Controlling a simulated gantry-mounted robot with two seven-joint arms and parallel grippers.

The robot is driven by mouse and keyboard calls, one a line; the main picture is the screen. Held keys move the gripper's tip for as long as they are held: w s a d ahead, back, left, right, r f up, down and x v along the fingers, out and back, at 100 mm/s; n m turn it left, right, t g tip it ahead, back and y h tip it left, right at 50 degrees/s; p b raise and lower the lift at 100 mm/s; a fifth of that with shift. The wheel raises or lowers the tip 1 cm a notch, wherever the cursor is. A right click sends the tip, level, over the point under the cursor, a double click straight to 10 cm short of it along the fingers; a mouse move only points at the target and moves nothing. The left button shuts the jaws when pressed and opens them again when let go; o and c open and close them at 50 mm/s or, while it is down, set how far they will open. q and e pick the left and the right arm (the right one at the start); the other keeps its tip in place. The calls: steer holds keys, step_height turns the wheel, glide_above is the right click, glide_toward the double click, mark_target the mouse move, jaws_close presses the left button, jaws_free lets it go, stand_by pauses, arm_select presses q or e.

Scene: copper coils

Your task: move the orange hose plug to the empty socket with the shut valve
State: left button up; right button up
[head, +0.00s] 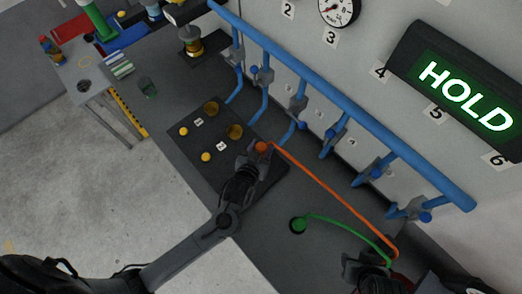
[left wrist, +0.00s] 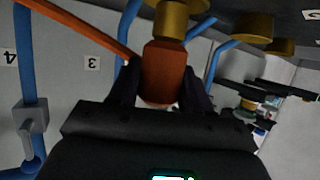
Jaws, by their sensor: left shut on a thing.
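My left gripper (head: 256,157) is shut on the orange hose plug (head: 262,146) over the dark panel. The plug also shows between the fingers in the left wrist view (left wrist: 163,72), right against or just in front of a brass socket (left wrist: 182,14); I cannot tell whether it is seated. Another brass socket (left wrist: 254,30) is beside it. The head view shows two brass sockets (head: 235,131) (head: 211,107), with yellow knobs (head: 205,157) (head: 183,131) by them. Blue-handled valves (head: 255,70) sit on the branches of the blue pipe. My right gripper (head: 368,272) is low at right, its jaws unclear.
The orange hose (head: 330,195) runs taut to the lower right. A green plug (head: 298,224) with a green hose sits on the bench. The blue pipe (head: 350,105) crosses along the wall, beside a lit HOLD sign (head: 465,95).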

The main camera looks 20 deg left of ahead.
arm_select(q)
steer(key=shift+f, duration=0.95)
steer(key=shift+f, duration=0.15)
steer(key=shift+f, duration=0.15)
steer(key=o, duration=1.2)
steer(key=shift+c, duration=0.2)
